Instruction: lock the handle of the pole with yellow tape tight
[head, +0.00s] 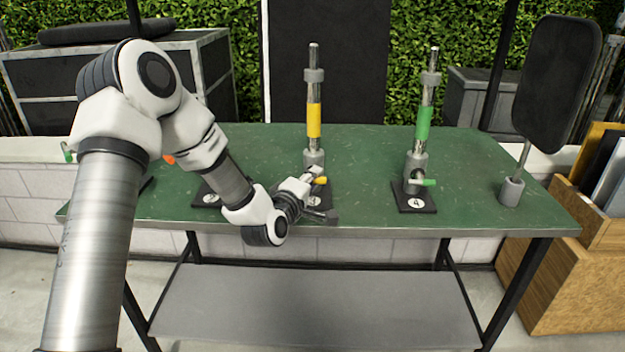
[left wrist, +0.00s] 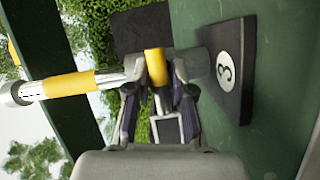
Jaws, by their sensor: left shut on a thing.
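The pole with yellow tape (head: 314,120) stands upright on a black base plate near the middle of the green table. In the left wrist view its yellow band (left wrist: 68,84) lies sideways at the left. Its yellow-tipped handle (head: 321,180) sits low on the pole and also shows in the left wrist view (left wrist: 157,66). My left gripper (head: 316,186) is at the handle. In the left wrist view its fingers (left wrist: 158,80) are on both sides of the yellow handle, shut on it. The gripper hides part of the pole's base. My right gripper is not in view.
A pole with green tape (head: 423,122) and a green handle stands to the right on a base marked 4 (head: 415,200). A black panel on a post (head: 511,190) stands at the table's right end. My left arm hides much of the table's left side.

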